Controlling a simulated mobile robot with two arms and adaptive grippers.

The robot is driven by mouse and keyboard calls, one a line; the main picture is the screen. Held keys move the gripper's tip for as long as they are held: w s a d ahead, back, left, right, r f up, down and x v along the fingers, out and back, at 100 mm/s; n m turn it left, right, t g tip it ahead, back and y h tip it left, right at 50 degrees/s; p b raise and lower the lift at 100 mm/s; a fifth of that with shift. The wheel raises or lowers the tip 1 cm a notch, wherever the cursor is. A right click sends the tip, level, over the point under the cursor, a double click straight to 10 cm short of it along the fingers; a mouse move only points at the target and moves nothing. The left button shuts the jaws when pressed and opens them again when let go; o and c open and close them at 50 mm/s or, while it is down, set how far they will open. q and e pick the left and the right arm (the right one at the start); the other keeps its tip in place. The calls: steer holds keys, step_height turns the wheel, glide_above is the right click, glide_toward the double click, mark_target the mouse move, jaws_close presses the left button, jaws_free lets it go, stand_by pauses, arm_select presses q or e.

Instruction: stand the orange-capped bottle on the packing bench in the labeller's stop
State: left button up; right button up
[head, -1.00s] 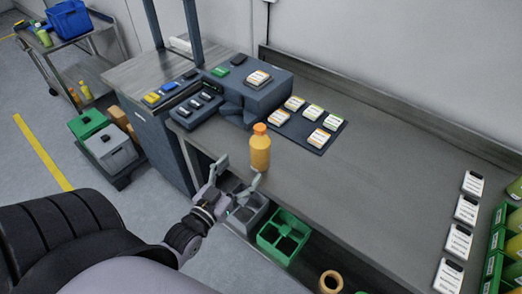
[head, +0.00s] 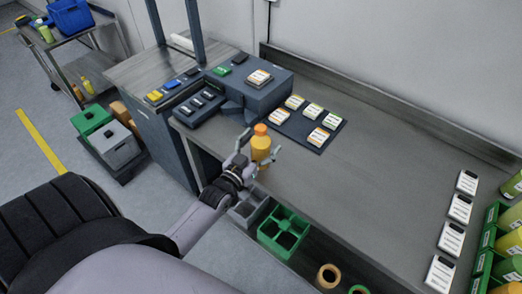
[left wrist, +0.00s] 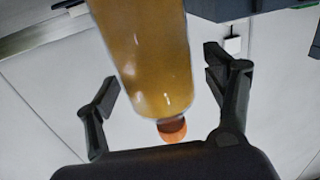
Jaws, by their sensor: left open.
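The orange-capped bottle (head: 261,143), amber-yellow, stands upright near the front edge of the grey packing bench (head: 345,190). My open left gripper (head: 259,148) is at the bottle, with one finger on each side of it. In the left wrist view the bottle (left wrist: 150,60) sits between the spread fingers, its orange cap (left wrist: 173,129) toward the palm; a gap shows beside each finger. The dark blue-grey machine (head: 268,97), which looks like the labeller, stands behind and left of the bottle. Its stop cannot be made out clearly. My right gripper is not in view.
A dark mat (head: 318,139) with several label cards lies just behind the bottle. More cards (head: 451,238) lie at the right, near green crates with bottles (head: 484,262). A green divided crate (head: 284,233) sits below the bench's front edge. The bench's middle is clear.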

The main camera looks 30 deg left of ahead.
arm_select(q)
steer(key=shift+s, duration=0.1)
steer(key=shift+c, duration=0.7)
steer(key=shift+r, duration=0.1)
steer(key=c, duration=1.7)
steer(key=shift+o, duration=0.2)
steer(key=shift+r, duration=0.15)
step_height(320, 180, up, 20)
steer(key=s+d+f+b, duration=0.1)
steer(key=s+d+f, duration=0.2)
steer(key=d, duration=0.3)
steer(key=s+d+f+h+b, duration=0.1)
steer(key=s+d+f, duration=0.2)
steer(key=d, duration=0.4)
steer(key=shift+s+d+f+m, duration=0.2)
steer(key=shift+s+f+m, duration=0.1)
steer(key=shift+f, duration=0.25)
